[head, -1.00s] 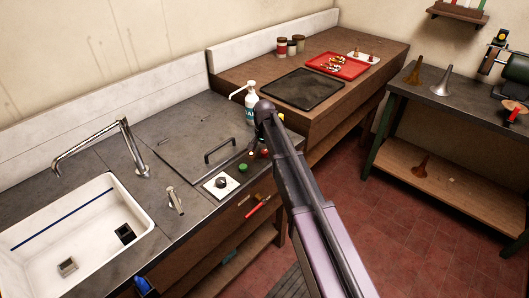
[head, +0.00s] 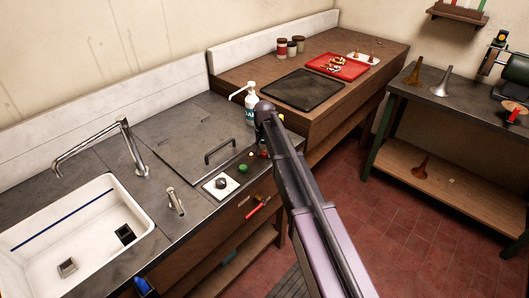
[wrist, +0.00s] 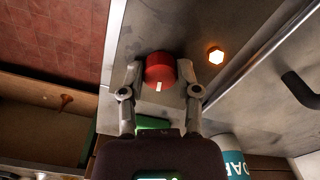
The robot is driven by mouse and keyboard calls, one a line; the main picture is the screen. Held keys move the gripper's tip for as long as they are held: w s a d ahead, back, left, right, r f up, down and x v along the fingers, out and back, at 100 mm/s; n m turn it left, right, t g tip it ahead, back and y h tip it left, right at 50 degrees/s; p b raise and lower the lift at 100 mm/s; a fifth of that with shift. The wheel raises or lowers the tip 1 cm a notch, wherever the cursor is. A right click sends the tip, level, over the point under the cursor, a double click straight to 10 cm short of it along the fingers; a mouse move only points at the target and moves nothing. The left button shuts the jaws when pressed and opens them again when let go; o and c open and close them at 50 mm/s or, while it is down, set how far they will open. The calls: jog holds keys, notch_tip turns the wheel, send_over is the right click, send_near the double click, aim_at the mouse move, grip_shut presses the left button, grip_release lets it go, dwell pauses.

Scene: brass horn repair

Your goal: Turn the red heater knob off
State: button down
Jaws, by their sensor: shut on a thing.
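The red heater knob (wrist: 160,68) is round, with a white mark at its lower edge in the wrist view. It also shows small in the head view (head: 264,154), beside my arm. My gripper (wrist: 160,78) has one finger on each side of the knob and is shut on it. A small lamp (wrist: 216,55) glows orange on the metal top to the right of the knob. In the head view my gripper is hidden behind my arm.
A green knob (head: 243,168) and a black dial on a white plate (head: 221,184) sit along the counter's front edge. A lid with a black handle (head: 220,151) lies behind them. A labelled pump bottle (head: 250,104) stands close to my arm. A sink (head: 85,240) is at left.

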jog(key=n, duration=0.7)
jog(key=shift+d+n, duration=0.1)
jog(key=shift+n, duration=0.3)
jog(key=n, duration=0.3)
jog(key=shift+n, duration=2.2)
jog(key=shift+c, duration=1.7)
grip_release()
jog(key=shift+m, duration=0.4)
